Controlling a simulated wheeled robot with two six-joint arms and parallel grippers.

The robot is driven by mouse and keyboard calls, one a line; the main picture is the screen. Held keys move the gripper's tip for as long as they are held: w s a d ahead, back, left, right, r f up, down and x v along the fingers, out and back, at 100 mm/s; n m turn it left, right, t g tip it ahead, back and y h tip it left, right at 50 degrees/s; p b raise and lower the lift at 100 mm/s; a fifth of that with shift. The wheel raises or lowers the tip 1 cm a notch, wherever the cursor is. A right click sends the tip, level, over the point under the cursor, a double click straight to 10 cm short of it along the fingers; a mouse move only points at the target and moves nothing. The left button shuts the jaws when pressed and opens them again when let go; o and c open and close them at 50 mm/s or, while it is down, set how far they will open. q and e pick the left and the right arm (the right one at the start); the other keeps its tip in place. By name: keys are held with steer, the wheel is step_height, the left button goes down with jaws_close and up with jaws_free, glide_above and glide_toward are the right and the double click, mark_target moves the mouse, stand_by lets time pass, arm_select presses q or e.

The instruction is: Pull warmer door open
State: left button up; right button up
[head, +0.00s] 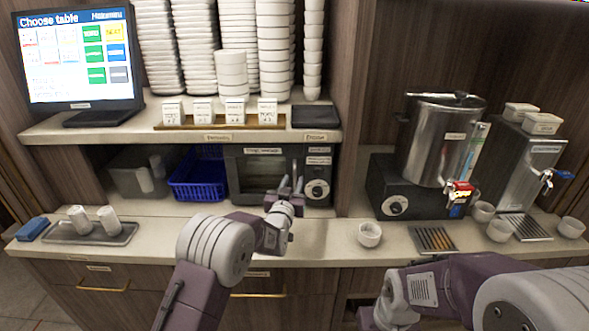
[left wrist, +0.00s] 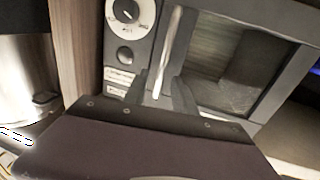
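The warmer (head: 233,170) is a dark box with a glass-front door and a dial panel on its right, in the bay under the shelf. Its door looks closed. My left gripper (head: 291,186) is in front of the right side of the door. In the left wrist view, the pale bar handle (left wrist: 171,45) stands between the two dark fingers of my left gripper (left wrist: 164,92), which look apart with gaps beside the bar. The dial (left wrist: 126,11) and door glass (left wrist: 225,65) also show there. My right arm is at the lower right; its fingers are not visible.
A blue basket (head: 197,178) stands left of the warmer. A white cup (head: 369,235) stands on the counter right of my left arm. A steel urn (head: 440,140) on a black base stands farther right. Counter in front of the warmer is mostly clear.

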mark_target(294, 179)
arm_select(q)
steer(key=w, duration=0.3)
steer(key=shift+w+d+f, duration=0.15)
steer(key=shift+d+f, duration=0.1)
steer(key=shift+d, duration=0.05)
jaws_close()
stand_by(1.2)
